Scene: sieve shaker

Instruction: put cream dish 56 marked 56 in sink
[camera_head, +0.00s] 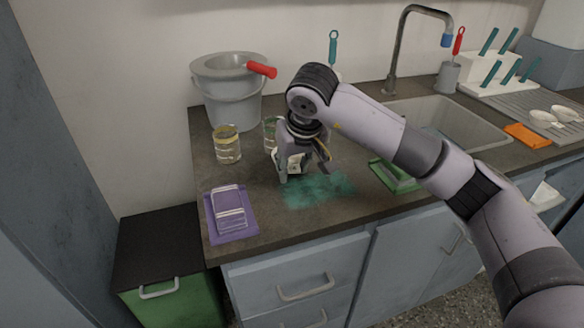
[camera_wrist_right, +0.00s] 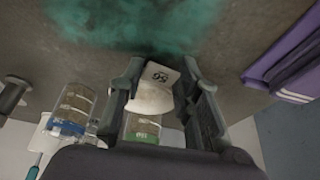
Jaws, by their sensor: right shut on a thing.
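The cream dish (camera_wrist_right: 153,100), with a tag reading 56 (camera_wrist_right: 160,74), is between the fingers of my right gripper (camera_wrist_right: 163,88) in the right wrist view. In the head view my right gripper (camera_head: 303,172) is shut on the dish and points down over the counter, beside a teal stain. Little of the dish (camera_head: 294,163) shows there. The sink (camera_head: 468,124) is a grey basin at the right, partly hidden behind my right arm. My left gripper is not in view.
Two glass jars (camera_head: 228,145) stand left of and behind the gripper. A grey bucket (camera_head: 225,95), a purple tray (camera_head: 240,226) and a green tray (camera_head: 384,174) are on the counter (camera_head: 270,235). A tall faucet (camera_head: 393,70) rises behind the sink. White dishes (camera_head: 541,117) lie on the drainboard.

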